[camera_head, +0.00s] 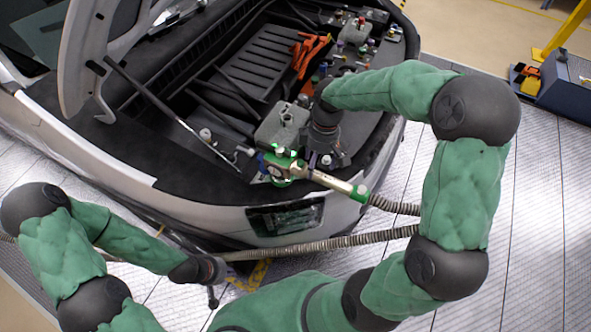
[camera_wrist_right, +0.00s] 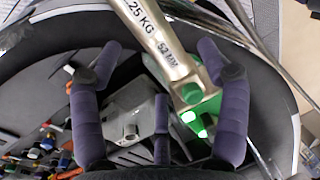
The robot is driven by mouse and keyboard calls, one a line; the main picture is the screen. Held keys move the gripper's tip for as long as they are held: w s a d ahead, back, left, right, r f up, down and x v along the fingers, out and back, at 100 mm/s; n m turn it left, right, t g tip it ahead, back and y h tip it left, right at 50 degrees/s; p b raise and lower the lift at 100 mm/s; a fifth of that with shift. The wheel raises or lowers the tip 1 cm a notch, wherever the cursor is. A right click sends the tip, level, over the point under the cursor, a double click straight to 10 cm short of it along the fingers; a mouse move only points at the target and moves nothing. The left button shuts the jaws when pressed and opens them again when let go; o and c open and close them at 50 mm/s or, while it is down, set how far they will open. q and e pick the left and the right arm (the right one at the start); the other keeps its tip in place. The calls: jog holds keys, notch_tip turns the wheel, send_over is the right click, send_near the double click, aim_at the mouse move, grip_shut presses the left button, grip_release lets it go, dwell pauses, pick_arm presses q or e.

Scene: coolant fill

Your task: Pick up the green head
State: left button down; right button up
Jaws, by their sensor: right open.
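The green head (camera_head: 272,165) lies at the front edge of the car's open engine bay. A metal tube (camera_head: 333,181) runs from it to a green collar and a ribbed hose. In the right wrist view the green head (camera_wrist_right: 203,104) shows near the right finger, with the marked tube (camera_wrist_right: 157,38) crossing between the fingers. My right gripper (camera_head: 325,160) is just above the tube, beside the head. Its fingers are spread open in the wrist view (camera_wrist_right: 160,62), and nothing is gripped. My left gripper (camera_head: 213,297) hangs low in front of the bumper; its finger opening is unclear.
A grey metal block (camera_head: 283,122) with a neck stands behind the head. Orange parts (camera_head: 308,52) and several small coloured caps lie deeper in the bay. A prop rod (camera_head: 165,108) crosses the left side. The hose (camera_head: 330,243) passes in front of the bumper.

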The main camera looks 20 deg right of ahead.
aim_at(315, 172)
jog(key=f, duration=0.4)
jog(key=shift+s+a+f+b, duration=0.2)
jog(key=shift+a+b, duration=0.15)
grip_shut()
jog(key=shift+w+r, duration=0.1)
jog(key=shift+r, duration=0.05)
